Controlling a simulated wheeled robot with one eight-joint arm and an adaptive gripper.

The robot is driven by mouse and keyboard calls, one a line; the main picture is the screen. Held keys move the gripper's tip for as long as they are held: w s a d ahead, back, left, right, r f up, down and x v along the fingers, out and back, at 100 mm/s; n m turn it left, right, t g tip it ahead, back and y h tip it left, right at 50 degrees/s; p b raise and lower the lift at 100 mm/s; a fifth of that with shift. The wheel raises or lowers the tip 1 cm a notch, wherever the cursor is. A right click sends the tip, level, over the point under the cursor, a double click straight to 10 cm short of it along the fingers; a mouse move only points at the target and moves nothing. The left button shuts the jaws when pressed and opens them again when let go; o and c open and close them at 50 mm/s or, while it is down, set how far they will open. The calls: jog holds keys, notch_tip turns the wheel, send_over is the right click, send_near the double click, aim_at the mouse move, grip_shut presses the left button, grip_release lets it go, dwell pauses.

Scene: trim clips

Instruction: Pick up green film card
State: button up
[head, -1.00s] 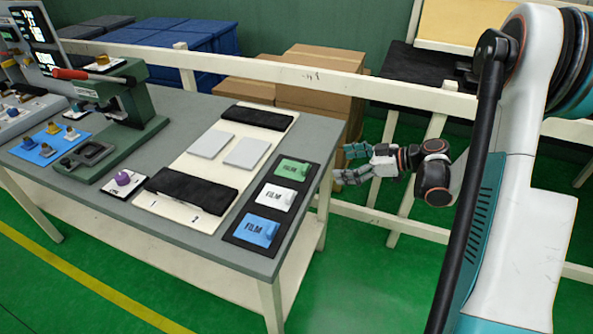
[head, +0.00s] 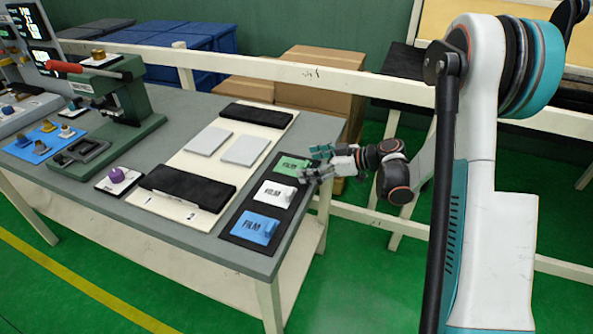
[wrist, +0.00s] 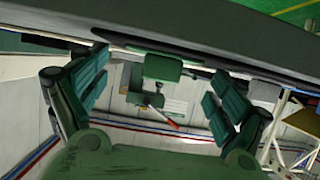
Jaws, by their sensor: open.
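The green film card (head: 290,166) lies in the far end of a black tray (head: 237,209) at the table's right edge. My gripper (head: 308,164) is open beside the card's right side, low over the tray's edge, its fingers pointing left.
A white film card (head: 275,193) and a blue film card (head: 254,228) lie nearer in the same tray. Left of it is a cream board (head: 170,209) with grey plates and black pads. A green press (head: 130,95) stands farther left. A cream rail (head: 330,75) runs behind the table.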

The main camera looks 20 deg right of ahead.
jog(key=shift+r, duration=0.1)
jog(key=c, duration=1)
jog(key=shift+o, duration=0.2)
